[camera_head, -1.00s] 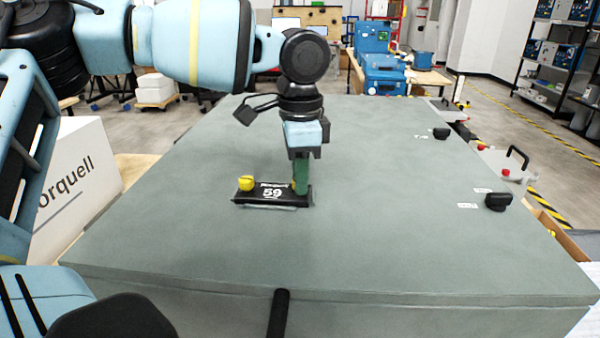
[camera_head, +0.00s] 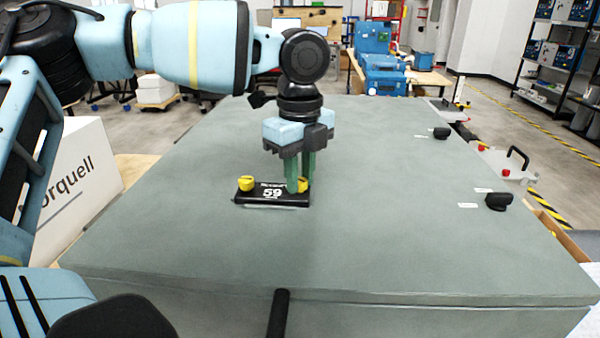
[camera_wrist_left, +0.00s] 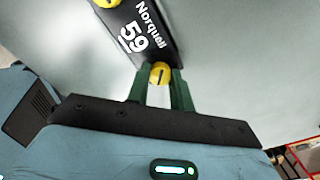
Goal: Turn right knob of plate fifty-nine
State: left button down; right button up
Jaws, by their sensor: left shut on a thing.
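Plate fifty-nine (camera_head: 253,197) is a black plate with a white "59" on the grey box top, in the middle of the head view. It has a yellow left knob (camera_head: 246,184) and a yellow right knob (camera_head: 304,185), partly hidden behind my fingers. My left gripper (camera_head: 299,186) points down over the plate's right end. In the left wrist view, its green fingers (camera_wrist_left: 161,80) stand either side of the right knob (camera_wrist_left: 160,72) and are shut on it. The plate (camera_wrist_left: 148,20) shows beyond it, with the left knob (camera_wrist_left: 107,3) cut by the top edge. My right gripper is out of view.
The wide grey box top (camera_head: 400,245) is clear around the plate. Two black knobs or latches sit on its right side, one near (camera_head: 497,201) and one farther back (camera_head: 441,133). A white carton (camera_head: 80,185) stands left of the box.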

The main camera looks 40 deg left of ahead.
pick_arm(q)
jog(key=m, duration=0.5)
jog(key=shift+r+m, duration=0.15)
jog(key=shift+m, duration=0.15)
jog(key=m, duration=1)
jog(key=shift+m, duration=0.4)
jog(key=m, duration=0.5)
jog(key=shift+m, duration=0.3)
jog(key=c, duration=1.2)
grip_release()
